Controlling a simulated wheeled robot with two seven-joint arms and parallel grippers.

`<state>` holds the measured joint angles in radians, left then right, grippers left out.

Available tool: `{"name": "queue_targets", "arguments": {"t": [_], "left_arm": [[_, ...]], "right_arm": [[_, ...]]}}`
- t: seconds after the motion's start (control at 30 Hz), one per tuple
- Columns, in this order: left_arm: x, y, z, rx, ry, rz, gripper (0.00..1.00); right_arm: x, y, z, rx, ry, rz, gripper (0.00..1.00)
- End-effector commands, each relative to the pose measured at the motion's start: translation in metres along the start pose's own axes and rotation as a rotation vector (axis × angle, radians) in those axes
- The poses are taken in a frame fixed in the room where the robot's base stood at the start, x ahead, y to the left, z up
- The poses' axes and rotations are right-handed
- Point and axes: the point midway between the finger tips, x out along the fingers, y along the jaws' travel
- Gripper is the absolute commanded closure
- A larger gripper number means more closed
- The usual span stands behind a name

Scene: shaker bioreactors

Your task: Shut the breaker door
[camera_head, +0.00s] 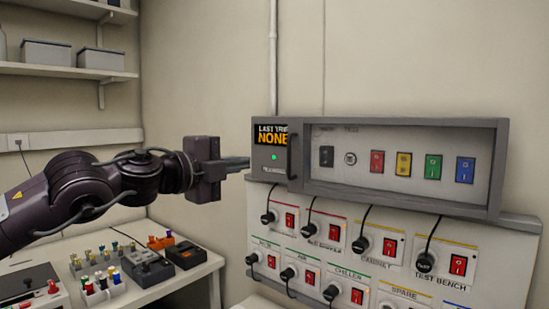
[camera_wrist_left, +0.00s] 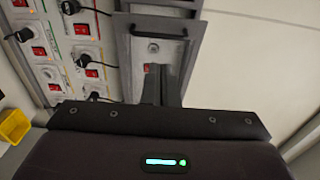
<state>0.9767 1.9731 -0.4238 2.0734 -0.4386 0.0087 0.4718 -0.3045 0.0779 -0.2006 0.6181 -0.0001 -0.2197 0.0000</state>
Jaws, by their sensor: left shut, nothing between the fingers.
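The breaker box is on the wall panel at the right in the head view. Its grey-framed breaker door (camera_head: 400,196) lies across a row of coloured breakers, with a dark vertical handle (camera_head: 290,155) at its left edge. I cannot tell whether the door is fully flush. In the left wrist view the fingers (camera_wrist_left: 162,85) point towards the box. My right gripper is not in view.
Below the box, a panel holds several red switches (camera_head: 290,219) and black plugs with hanging cables (camera_head: 424,262). A bench (camera_head: 200,270) with small devices stands at lower left. Shelves (camera_head: 60,70) with boxes hang at upper left.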

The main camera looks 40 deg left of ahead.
Motion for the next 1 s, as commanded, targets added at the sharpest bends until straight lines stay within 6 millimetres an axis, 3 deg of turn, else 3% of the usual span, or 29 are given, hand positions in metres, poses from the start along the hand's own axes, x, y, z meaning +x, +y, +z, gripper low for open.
{"name": "queue_targets", "arguments": {"t": [0.1,0.5,0.7,1.0], "left_arm": [[0.025,-0.007,-0.001,-0.005,0.005,0.004,1.00],[0.087,-0.007,0.000,-0.007,0.003,0.000,1.00],[0.108,-0.005,0.000,-0.005,0.002,-0.001,1.00],[0.119,-0.001,0.000,0.000,0.000,0.000,1.00]], "right_arm": [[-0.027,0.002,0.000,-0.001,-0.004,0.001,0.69],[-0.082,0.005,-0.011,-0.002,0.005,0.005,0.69],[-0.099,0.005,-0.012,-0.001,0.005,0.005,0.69],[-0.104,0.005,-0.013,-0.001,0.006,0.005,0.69]]}}
